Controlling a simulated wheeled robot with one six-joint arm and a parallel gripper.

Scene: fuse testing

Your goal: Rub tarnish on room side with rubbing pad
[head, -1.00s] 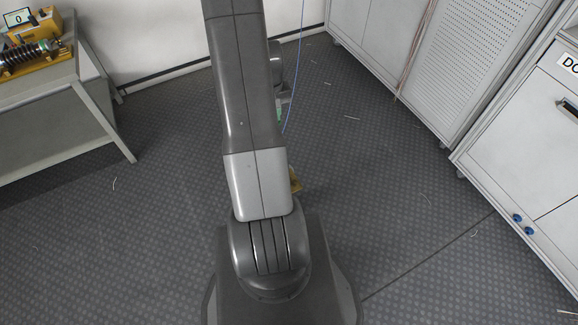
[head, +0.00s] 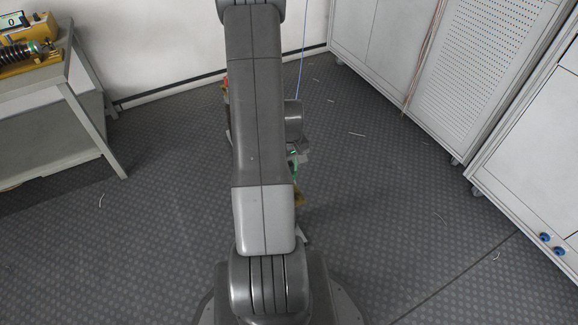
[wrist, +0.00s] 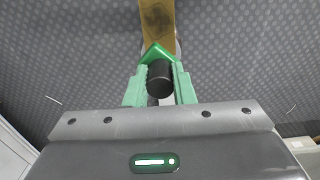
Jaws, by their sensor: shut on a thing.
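In the wrist view, my gripper (wrist: 160,84) has green fingers shut on a dark round thing (wrist: 159,76), which I take to be the rubbing pad. A green angular edge shows just beyond it. Past the fingers, at the top of the wrist view, a brass-coloured bar (wrist: 157,33) runs out of the picture. A dark tarnish patch (wrist: 156,11) marks it. Whether the pad touches the bar cannot be told. In the head view my arm hides most of the gripper; a bit of green (head: 293,154) shows, with a yellowish piece (head: 299,196) below it.
A bench (head: 85,115) with a yellow device (head: 28,52) and a ribbed part stands at the left. Grey cabinets (head: 470,50) line the right, one with blue knobs (head: 545,237). The patterned floor (head: 400,190) between is open, with a few scraps.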

